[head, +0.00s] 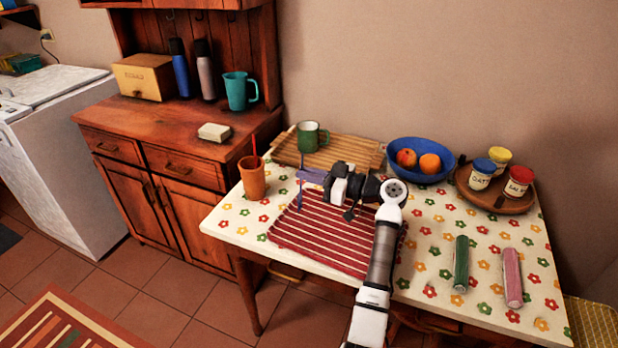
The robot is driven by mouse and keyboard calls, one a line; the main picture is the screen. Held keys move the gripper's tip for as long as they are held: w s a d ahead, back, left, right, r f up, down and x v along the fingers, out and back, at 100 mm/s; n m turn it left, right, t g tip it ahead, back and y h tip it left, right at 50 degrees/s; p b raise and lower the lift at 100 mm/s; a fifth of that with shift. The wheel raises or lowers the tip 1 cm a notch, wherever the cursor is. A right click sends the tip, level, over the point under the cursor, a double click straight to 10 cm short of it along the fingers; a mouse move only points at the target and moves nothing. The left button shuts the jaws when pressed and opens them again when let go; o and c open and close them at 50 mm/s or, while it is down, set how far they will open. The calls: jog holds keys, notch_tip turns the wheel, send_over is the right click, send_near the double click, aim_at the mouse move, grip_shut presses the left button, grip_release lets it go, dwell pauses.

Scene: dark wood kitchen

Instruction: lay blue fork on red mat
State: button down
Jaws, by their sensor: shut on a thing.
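The red mat (318,236) with white stripes lies on the flowered tablecloth at the front middle of the table. My gripper (304,175) is over the back left part of the mat and points left. It is shut on the blue fork (300,194), a thin blue-purple shape that hangs roughly upright from the fingers. The fork's lower end shows against the mat's back left corner; I cannot tell whether it touches. My arm covers the right part of the mat.
An orange cup (252,181) with a red stick-like thing stands left of the fork. A wooden rack (350,152) with a green mug (308,137) lies behind. A blue fruit bowl (432,178), a tray of jars (510,204) and two rolls, green (461,264) and pink (512,277), are right.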

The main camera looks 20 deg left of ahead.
jog(key=shift+f, duration=0.9)
jog(key=shift+f, duration=0.15)
jog(key=c, duration=1.6)
grip_release()
jog(key=shift+r, duration=0.2)
